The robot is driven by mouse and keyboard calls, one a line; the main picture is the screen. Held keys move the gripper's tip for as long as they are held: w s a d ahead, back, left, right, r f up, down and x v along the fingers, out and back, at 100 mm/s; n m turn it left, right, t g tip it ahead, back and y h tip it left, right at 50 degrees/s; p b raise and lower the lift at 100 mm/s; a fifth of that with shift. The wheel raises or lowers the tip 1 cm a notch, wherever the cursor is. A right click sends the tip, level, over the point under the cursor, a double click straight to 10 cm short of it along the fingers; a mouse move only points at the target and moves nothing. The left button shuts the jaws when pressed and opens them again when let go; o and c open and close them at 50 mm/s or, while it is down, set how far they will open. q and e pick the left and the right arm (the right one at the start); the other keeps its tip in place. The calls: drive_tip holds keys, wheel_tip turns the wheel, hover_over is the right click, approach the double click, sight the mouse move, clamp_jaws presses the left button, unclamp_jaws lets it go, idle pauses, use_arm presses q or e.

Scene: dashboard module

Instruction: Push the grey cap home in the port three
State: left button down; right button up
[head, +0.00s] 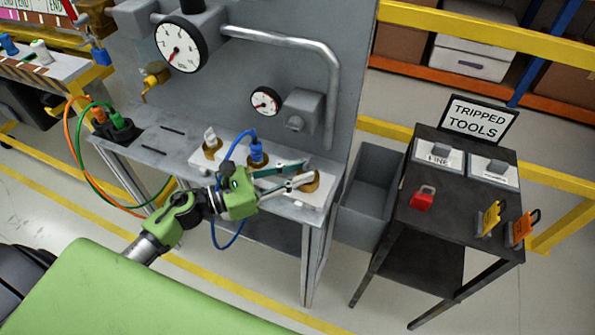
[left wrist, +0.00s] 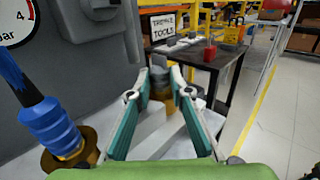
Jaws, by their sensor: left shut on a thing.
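My left gripper (head: 300,174) reaches over the right end of the panel shelf, at the right-hand brass port (head: 312,186). In the left wrist view, its fingertips (left wrist: 160,74) are on either side of the grey cap (left wrist: 158,78), which they hold. The cap stands roughly upright over the brass port (left wrist: 165,104). The fingers partly hide the cap and port, so I cannot tell how deep the cap sits. My right gripper is not in view.
A blue plug with a hose (head: 256,152) fills the middle port; a pale fitting (head: 210,140) stands in the left port. Gauges (head: 181,44) and a grey pipe (head: 290,44) are on the panel behind. A grey bin (head: 372,180) and dark tool table (head: 450,215) stand right.

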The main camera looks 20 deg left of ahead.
use_arm(q)
drive_tip(key=shift+f, duration=0.15)
drive_tip(key=c, duration=1.8)
unclamp_jaws()
drive_tip(key=shift+o, duration=0.2)
